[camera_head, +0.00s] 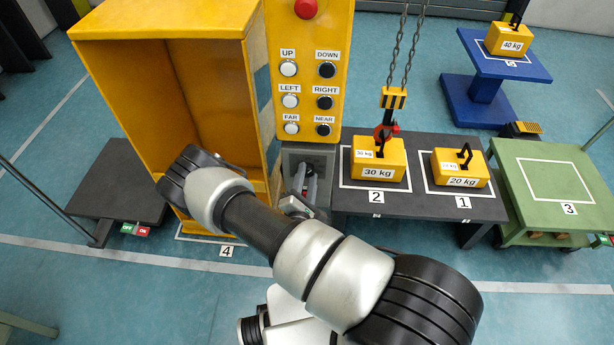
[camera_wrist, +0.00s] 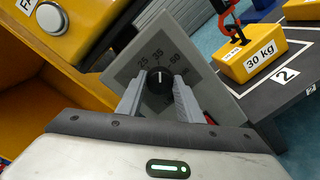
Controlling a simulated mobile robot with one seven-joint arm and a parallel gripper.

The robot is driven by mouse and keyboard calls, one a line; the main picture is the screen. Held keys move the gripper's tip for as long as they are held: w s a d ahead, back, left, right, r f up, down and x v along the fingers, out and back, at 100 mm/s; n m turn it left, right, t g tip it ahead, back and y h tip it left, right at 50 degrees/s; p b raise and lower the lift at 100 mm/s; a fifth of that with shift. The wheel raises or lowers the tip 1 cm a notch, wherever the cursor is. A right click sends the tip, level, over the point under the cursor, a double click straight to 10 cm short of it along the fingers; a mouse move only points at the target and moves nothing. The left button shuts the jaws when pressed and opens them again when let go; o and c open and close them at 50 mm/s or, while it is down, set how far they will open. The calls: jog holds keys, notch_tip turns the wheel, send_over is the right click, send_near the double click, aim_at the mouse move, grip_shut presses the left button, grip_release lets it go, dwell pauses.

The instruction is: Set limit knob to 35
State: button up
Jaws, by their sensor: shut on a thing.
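The limit knob (camera_wrist: 160,88) is a round black knob on a grey dial plate (camera_wrist: 205,78) in the wrist view. The plate carries printed numbers, 25 and 35 among them, along the upper side of the knob. The knob's white mark points up toward the numbers near 35; I cannot tell its exact setting. My gripper (camera_wrist: 159,98) is shut on the knob, one finger on each side. In the head view my gripper (camera_head: 301,196) is at the grey box (camera_head: 308,155) below the button panel, and the knob is hidden there.
The yellow button panel (camera_head: 308,70) stands above the box, a yellow cabinet (camera_head: 165,30) to its left. To the right, a dark table (camera_head: 410,205) bears a 30 kg block (camera_head: 372,172) under a crane hook (camera_head: 387,130) and a 20 kg block (camera_head: 461,182).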

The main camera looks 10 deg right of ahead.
jog(key=o, duration=1.1)
jog(key=shift+c, duration=0.2)
jog(key=p+v, duration=0.1)
jog(key=v, duration=1.6)
jog(key=shift+s, duration=0.25)
